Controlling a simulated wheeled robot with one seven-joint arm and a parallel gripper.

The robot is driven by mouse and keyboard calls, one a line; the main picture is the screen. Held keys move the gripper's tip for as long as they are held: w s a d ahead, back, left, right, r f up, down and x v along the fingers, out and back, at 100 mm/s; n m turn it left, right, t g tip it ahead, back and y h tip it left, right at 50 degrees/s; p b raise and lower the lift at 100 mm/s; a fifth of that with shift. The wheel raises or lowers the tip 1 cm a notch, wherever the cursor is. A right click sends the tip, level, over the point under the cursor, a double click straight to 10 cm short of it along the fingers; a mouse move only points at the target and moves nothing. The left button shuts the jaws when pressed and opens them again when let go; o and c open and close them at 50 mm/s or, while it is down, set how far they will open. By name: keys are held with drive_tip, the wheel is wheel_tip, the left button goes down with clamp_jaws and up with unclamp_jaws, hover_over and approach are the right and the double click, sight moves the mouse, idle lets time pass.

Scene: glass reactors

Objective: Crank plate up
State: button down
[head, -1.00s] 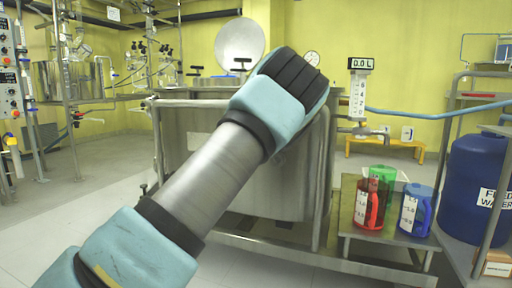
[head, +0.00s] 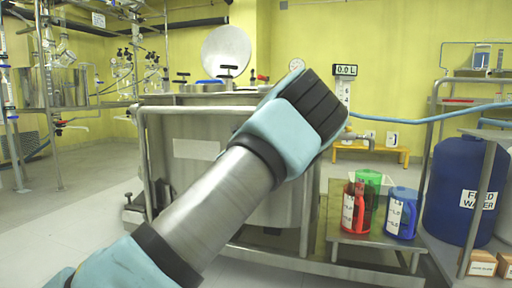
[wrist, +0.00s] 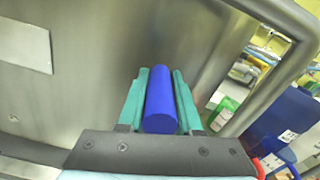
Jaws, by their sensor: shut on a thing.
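In the wrist view, a blue cylinder, which looks like a crank handle (wrist: 161,98), lies lengthwise between the two teal fingers of my gripper (wrist: 159,75). The gripper is shut on it. The handle is in front of the steel wall of a large tank (wrist: 90,60). How the handle joins a crank is hidden. In the head view, my arm covers the gripper and the handle, in front of the right part of the tank (head: 215,190). I cannot make out which part is the plate.
A steel tube frame (head: 145,150) runs around the tank. A low metal stand (head: 375,243) at right holds red (head: 358,208), green (head: 369,178) and blue (head: 401,212) jugs. A blue feed water barrel (head: 455,200) is farther right. Floor is clear at left.

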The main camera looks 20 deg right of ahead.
drive_tip(key=shift+s+d+f, duration=0.1)
drive_tip(key=shift+s+d, duration=0.05)
drive_tip(key=shift+d, duration=0.05)
drive_tip(key=c, duration=0.6)
unclamp_jaws()
drive_tip(key=shift+a, duration=0.1)
drive_tip(key=shift+a, duration=0.1)
drive_tip(key=p+v, duration=0.2)
drive_tip(key=v, duration=0.8)
drive_tip(key=shift+s+a+p, duration=0.2)
drive_tip(key=shift+s+p, duration=0.05)
drive_tip(key=shift+p, duration=0.15)
